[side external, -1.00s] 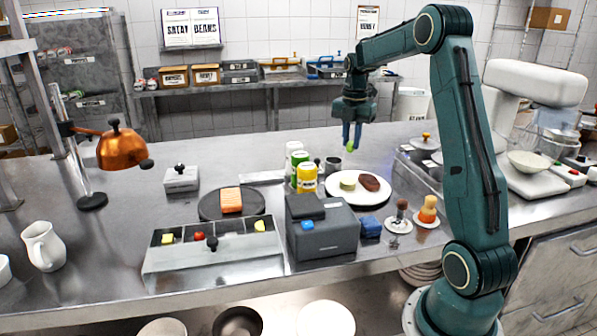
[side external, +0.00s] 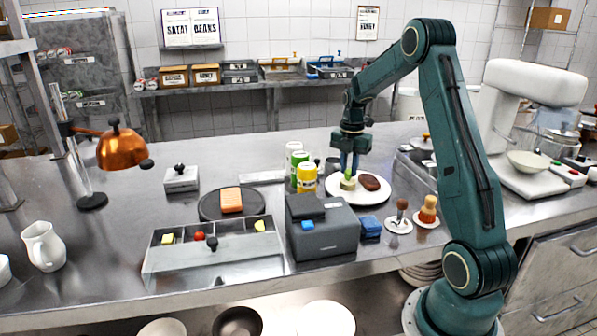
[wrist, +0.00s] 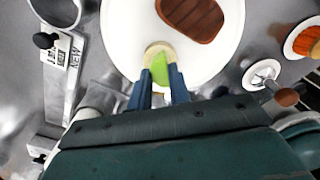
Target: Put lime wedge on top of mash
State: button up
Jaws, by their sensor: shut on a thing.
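My gripper (side external: 349,168) points down over the white plate (side external: 380,198), its blue fingers shut on the green lime wedge (wrist: 160,71). The wedge also shows in the side view (side external: 347,177). The mash (wrist: 152,49) is a pale round mound on the plate; in the side view (side external: 348,185) it lies directly under the wedge. The wedge is at the top of the mash, partly covering it in the wrist view; whether they touch I cannot tell. A brown grilled patty (wrist: 194,16) lies beside the mash on the same plate.
Bottles with yellow (side external: 307,178) and green labels stand left of the plate. A dark grey box (side external: 322,232) stands in front of it. Two small dishes, one holding an orange item (side external: 428,209), sit to the right.

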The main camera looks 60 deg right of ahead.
aim_at(349, 170)
jog(key=shift+f, duration=0.3)
jog(key=shift+f, duration=0.15)
jog(key=o, duration=0.7)
notch_tip(349, 170, up, 12)
jog(key=shift+r, duration=0.2)
dwell(0.4)
jog(key=shift+a, duration=0.1)
dwell(0.4)
